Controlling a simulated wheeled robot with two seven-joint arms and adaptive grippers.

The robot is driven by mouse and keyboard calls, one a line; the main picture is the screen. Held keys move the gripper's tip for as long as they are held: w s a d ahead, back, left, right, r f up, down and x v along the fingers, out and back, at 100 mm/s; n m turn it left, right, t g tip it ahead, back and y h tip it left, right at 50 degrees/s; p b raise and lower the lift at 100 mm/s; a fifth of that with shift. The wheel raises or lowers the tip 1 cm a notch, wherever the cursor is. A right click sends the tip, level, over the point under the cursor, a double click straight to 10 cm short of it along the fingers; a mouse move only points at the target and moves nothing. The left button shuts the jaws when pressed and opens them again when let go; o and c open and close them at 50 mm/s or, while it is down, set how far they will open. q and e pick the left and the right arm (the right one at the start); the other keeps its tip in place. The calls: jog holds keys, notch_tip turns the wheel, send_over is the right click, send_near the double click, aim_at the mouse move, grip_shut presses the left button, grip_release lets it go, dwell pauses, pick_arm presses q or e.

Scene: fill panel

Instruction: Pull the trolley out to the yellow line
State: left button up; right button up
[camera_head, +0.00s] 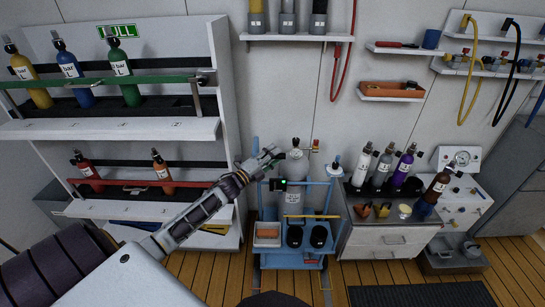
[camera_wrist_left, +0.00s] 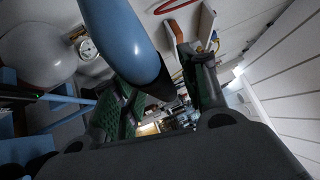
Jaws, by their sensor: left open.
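The blue trolley (camera_head: 290,258) stands on the wood floor in front of the back wall, left of the white drawer cabinet. It carries a grey gas cylinder (camera_head: 297,172), dark cups and a tray. My left gripper (camera_head: 273,157) is open at the trolley's upper left. In the left wrist view, a rounded blue bar (camera_wrist_left: 122,38) reaches toward the space between the open fingers (camera_wrist_left: 160,98); I cannot tell whether they touch it. The yellow line on the floor cannot be made out. My right gripper is out of view.
A white rack (camera_head: 110,130) with several small cylinders stands on the left, close to my left arm. The drawer cabinet (camera_head: 385,238) with bottles stands right of the trolley. A dark mat (camera_head: 420,296) lies at the lower right. Some wood floor (camera_head: 225,275) is clear before the trolley.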

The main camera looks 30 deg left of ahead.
pick_arm(q)
grip_shut()
jog(key=shift+f, duration=0.1)
dwell(0.3)
